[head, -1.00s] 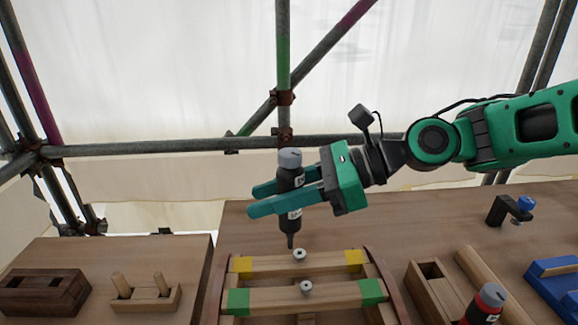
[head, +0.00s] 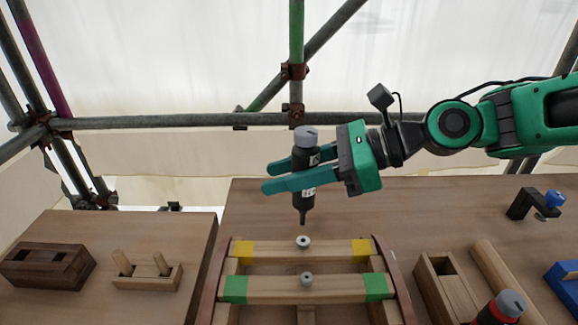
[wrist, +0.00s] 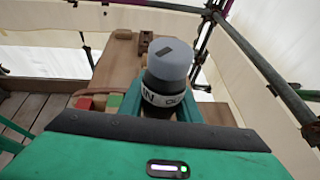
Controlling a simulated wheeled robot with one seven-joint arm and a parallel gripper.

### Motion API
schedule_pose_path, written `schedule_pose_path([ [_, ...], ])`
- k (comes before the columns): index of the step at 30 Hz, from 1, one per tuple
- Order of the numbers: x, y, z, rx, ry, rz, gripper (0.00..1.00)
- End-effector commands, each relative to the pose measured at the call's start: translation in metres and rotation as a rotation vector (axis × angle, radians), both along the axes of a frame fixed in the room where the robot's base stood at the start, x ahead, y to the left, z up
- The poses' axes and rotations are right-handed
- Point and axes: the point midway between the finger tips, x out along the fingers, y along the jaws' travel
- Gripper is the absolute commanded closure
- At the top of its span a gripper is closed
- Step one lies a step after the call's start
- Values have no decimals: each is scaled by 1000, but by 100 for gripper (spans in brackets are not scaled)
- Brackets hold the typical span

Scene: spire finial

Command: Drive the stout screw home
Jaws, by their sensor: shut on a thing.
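My gripper (head: 290,178) is shut on a black screwdriver (head: 304,160) with a grey cap and a white label. The driver is upright, its narrow tip pointing down. In the wrist view the driver (wrist: 167,85) stands between the fingers, its tip hidden. Below is a wooden frame with two crossbars. The far bar (head: 300,251) has yellow ends and a grey screw (head: 303,242) standing in its middle. The near bar (head: 275,292) has green ends and another grey screw (head: 307,279). The tip appears above the far screw, apart from it. Which screw is stouter I cannot tell.
A red-and-black driver (head: 502,308) stands at the front right, beside an open wooden box (head: 427,270). A black clamp with a blue knob (head: 535,203) is at the back right. A pegged block (head: 147,277) and a dark slotted block (head: 47,266) lie left. Scaffold tubes stand behind.

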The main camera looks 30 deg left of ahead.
Motion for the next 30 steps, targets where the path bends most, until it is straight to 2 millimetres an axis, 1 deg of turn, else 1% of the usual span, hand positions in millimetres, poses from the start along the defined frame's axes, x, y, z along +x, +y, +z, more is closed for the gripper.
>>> schedule_pose_path([
  [21, 0, 0, -30, 1, 0, 0, 100],
  [30, 0, 0, -40, 0, 0, 1, 100],
])
